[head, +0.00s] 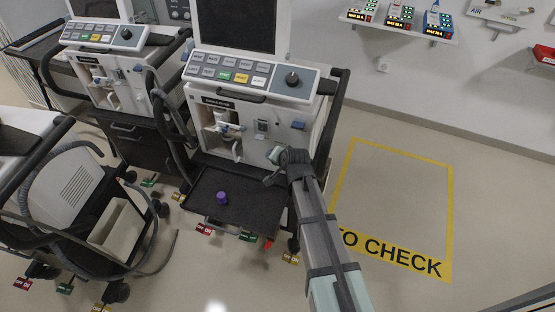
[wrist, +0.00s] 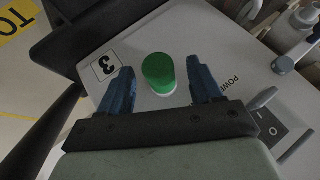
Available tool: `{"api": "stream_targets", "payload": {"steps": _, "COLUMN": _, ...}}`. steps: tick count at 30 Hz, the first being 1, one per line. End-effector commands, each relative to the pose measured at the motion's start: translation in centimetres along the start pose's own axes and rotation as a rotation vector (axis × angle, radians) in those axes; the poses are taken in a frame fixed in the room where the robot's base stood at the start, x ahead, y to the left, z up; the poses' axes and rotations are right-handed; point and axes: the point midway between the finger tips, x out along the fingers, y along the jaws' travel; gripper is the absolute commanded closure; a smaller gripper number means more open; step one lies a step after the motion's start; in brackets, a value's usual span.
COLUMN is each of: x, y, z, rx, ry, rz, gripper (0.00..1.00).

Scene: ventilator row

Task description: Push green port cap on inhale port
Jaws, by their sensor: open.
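The green port cap (wrist: 159,72) shows in the wrist view against the white ventilator front (wrist: 225,40), with a white ring at its lower edge. It stands between the two blue fingers of my gripper (wrist: 160,66), which are spread with a gap on each side of it. I cannot tell how far the cap is seated, and no inhale label is readable. In the head view my gripper (head: 279,156) is at the lower right of the front of the nearer ventilator (head: 262,125), and the green cap is hidden there.
A purple cap (head: 222,198) stands on the dark tray (head: 240,215) below the ventilator. A second ventilator (head: 105,75) stands at left. The yellow-marked floor (head: 395,200) at right is clear.

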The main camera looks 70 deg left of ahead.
Motion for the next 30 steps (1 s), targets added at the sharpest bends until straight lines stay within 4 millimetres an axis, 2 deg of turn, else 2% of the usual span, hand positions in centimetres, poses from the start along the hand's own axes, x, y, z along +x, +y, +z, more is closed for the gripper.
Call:
{"api": "stream_targets", "payload": {"steps": 9, "x": -6.5, "y": 0.1, "z": 0.1, "rx": 0.0, "ry": 0.002, "rz": -0.001, "gripper": 0.35}}
{"api": "stream_targets", "payload": {"steps": 15, "x": -9.8, "y": 0.1, "z": 0.1, "rx": 0.0, "ry": 0.002, "rz": -0.001, "gripper": 0.35}}
{"api": "stream_targets", "payload": {"steps": 21, "x": -11.8, "y": 0.0, "z": 0.0, "rx": 0.0, "ry": 0.001, "rz": 0.0, "gripper": 0.35}}
{"api": "stream_targets", "payload": {"steps": 30, "x": -12.3, "y": 0.0, "z": 0.0, "rx": 0.0, "ry": 0.001, "rz": 0.0, "gripper": 0.35}}
